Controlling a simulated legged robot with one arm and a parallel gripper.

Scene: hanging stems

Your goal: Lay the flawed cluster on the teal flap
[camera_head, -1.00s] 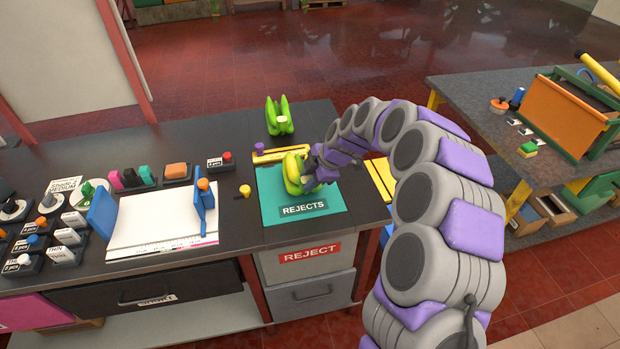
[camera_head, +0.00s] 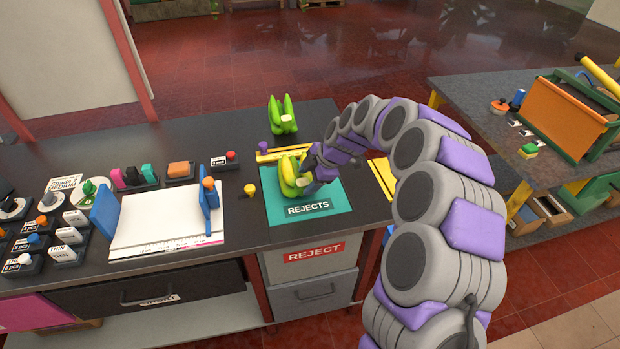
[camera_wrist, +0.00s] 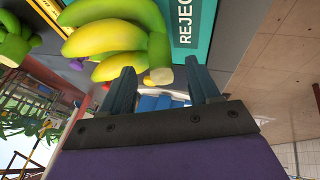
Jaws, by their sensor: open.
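A banana cluster (camera_head: 289,176), yellow and green, is at the upper left part of the teal flap (camera_head: 335,196) marked REJECTS. It appears to rest on the flap. In the wrist view the cluster (camera_wrist: 115,38) fills the top, with its pale cut stem end (camera_wrist: 158,77) near the gap between my fingertips. My gripper (camera_wrist: 160,74) is open, with a finger on either side of that stem end. In the head view my gripper (camera_head: 310,172) is at the cluster's right side. Which flaws the cluster has cannot be told.
A second, green cluster (camera_head: 282,116) stands on the dark bench behind the flap. A yellow bar (camera_head: 277,155) lies at the flap's back edge. A white board (camera_head: 165,218) with blue uprights is to the left. A REJECT drawer (camera_head: 312,254) is below.

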